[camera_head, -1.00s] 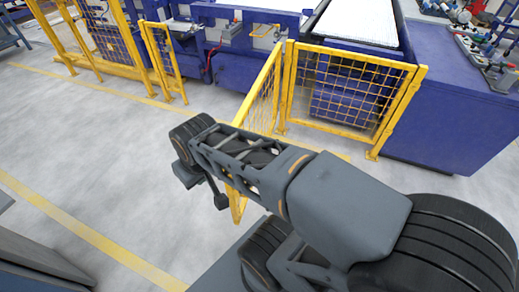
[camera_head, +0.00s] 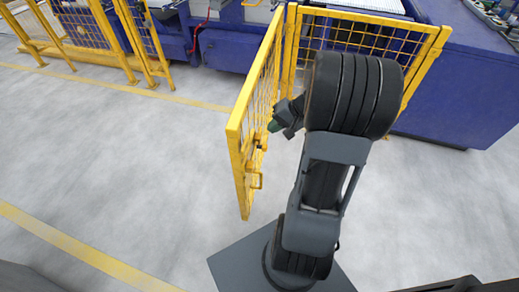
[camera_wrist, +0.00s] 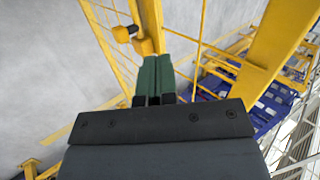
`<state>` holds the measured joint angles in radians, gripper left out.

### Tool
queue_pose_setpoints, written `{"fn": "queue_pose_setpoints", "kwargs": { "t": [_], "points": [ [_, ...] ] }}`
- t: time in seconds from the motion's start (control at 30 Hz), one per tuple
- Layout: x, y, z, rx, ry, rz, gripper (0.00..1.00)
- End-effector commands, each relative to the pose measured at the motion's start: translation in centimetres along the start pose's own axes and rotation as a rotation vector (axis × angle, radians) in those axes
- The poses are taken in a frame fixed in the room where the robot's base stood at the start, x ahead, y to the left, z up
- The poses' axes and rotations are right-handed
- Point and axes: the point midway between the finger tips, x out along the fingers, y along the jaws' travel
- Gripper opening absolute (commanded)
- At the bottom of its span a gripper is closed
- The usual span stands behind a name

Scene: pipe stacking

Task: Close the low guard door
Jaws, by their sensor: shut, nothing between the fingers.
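The low guard door (camera_head: 258,110) is a yellow frame with wire mesh. It stands open, hinged near the fixed yellow panel and reaching out toward me. A latch and handle (camera_head: 257,180) show at its free end. My gripper (camera_head: 274,125) is on the right side of the door, close to the mesh near the free end. In the wrist view, its green fingers (camera_wrist: 154,80) are together and empty. They point at a yellow frame bar (camera_wrist: 150,25), with yellow latch parts (camera_wrist: 122,34) beside it. I cannot tell whether they touch the bar.
The fixed yellow mesh panel (camera_head: 415,40) stands at the right, before a blue machine (camera_head: 460,100). Yellow fence posts (camera_head: 150,45) stand at the left, across a gap from the door. The grey floor (camera_head: 140,150) left of the door is clear.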

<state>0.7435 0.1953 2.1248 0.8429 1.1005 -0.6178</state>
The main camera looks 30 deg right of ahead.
Motion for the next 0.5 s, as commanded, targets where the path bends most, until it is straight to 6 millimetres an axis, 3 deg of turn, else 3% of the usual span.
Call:
{"fn": "queue_pose_setpoints", "kwargs": {
  "t": [0.03,0.13,0.27,0.5],
  "points": [
    [0.7,1.9,-0.9,0.03,0.02,-0.031,0.0],
    [1.1,3.3,-1.9,0.055,0.048,-0.072,0.0],
    [2.4,3.7,-2.5,0.065,0.061,-0.092,0.0],
    [6.2,3.2,-2.6,0.064,0.059,-0.091,0.0]
  ]
}}
